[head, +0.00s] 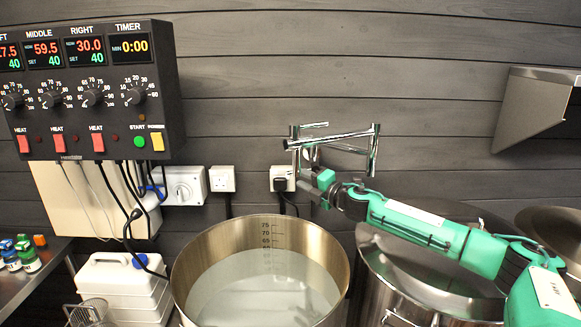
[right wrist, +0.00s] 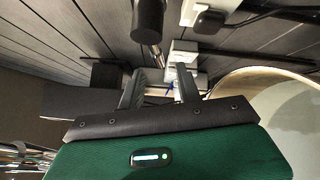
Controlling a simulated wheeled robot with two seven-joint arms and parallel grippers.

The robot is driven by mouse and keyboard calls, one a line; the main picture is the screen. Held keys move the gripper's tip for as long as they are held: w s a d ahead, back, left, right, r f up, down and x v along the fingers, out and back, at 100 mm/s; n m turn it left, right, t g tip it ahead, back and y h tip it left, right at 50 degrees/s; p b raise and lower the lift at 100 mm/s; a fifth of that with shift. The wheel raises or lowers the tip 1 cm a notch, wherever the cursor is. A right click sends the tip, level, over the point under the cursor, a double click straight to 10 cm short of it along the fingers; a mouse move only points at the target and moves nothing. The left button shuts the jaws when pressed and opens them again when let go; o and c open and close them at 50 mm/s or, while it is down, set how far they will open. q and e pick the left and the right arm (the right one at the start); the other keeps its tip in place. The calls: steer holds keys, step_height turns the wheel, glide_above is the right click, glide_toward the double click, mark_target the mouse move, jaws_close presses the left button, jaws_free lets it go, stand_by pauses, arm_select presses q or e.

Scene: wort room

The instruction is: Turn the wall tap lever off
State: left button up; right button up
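The chrome wall tap (head: 345,148) is on the wall above the steel pot (head: 190,262), with a jointed arm and a vertical end at its right. A short bar at its upper left (head: 313,125) looks like a lever, but I cannot be sure. My right gripper (head: 312,174) is just below the tap's left part. In the right wrist view its two dark fingers (right wrist: 160,86) are apart with nothing held between them. A dark cylinder with a metal rod (right wrist: 148,20) shows just beyond them; I cannot tell which tap part it is. My left gripper is out of view.
A control box (head: 90,125) with dials and switches hangs at the upper left. A lidded steel vessel (head: 425,270) stands under my right arm. A metal hood (head: 535,105) juts out at right.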

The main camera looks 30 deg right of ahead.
mark_target(290, 173)
steer(key=shift+p+x, duration=0.7)
steer(key=shift+x, duration=2.05)
jaws_close()
